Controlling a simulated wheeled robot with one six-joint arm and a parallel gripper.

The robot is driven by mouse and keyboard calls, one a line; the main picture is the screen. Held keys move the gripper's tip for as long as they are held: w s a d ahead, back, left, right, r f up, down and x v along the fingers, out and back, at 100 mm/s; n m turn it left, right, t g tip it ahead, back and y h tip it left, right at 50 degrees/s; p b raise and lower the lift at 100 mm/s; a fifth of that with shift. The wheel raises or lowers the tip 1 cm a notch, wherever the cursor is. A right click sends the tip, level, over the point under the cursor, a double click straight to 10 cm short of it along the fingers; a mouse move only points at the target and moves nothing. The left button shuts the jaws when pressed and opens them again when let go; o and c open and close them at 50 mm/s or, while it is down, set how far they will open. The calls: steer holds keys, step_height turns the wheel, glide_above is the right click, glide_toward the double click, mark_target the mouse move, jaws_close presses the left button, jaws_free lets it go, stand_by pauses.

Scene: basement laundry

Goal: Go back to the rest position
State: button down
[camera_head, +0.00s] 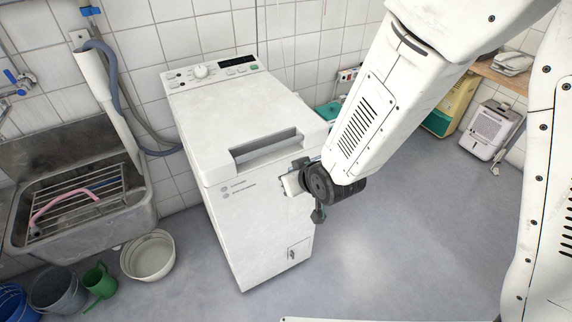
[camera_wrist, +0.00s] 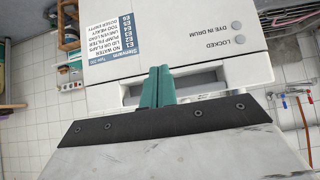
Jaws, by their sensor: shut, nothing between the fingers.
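My gripper (camera_wrist: 158,76) shows in the wrist view as two teal fingers pressed together, with nothing between them. They lie in front of the handle recess of the white top-loading washer (camera_wrist: 205,20), which appears upside down there. I cannot tell whether they touch it. In the camera_head view the end of my arm (camera_head: 297,180) is at the front right upper edge of the washer (camera_head: 245,215), beside the handle recess. The fingertips are not clear in that view. The washer lid looks closed.
A stone sink (camera_head: 130,215) with a rack and pink hose stands left. A white basin (camera_head: 148,257), green jug (camera_head: 100,282) and buckets (camera_head: 57,290) are on the floor. A white appliance (camera_head: 490,130) and a yellow-green one (camera_head: 452,105) stand back right. Floor right of the washer is clear.

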steer(key=s+d+f+g+h, duration=0.2)
steer(key=s+d+g+h, duration=0.1)
steer(key=s+d+g, duration=0.4)
steer(key=s+d+r+m+h, duration=0.1)
steer(key=s+d+r+m, duration=0.2)
steer(key=s+d+r, duration=0.5)
steer(key=s+d+r+m+h, duration=0.1)
steer(key=s+d+r+m, duration=0.2)
steer(key=s+d+r, duration=0.5)
steer(key=shift+s+d+r+m+t, duration=0.35)
steer(key=shift+d+r, duration=2.35)
steer(key=shift+r, duration=1.85)
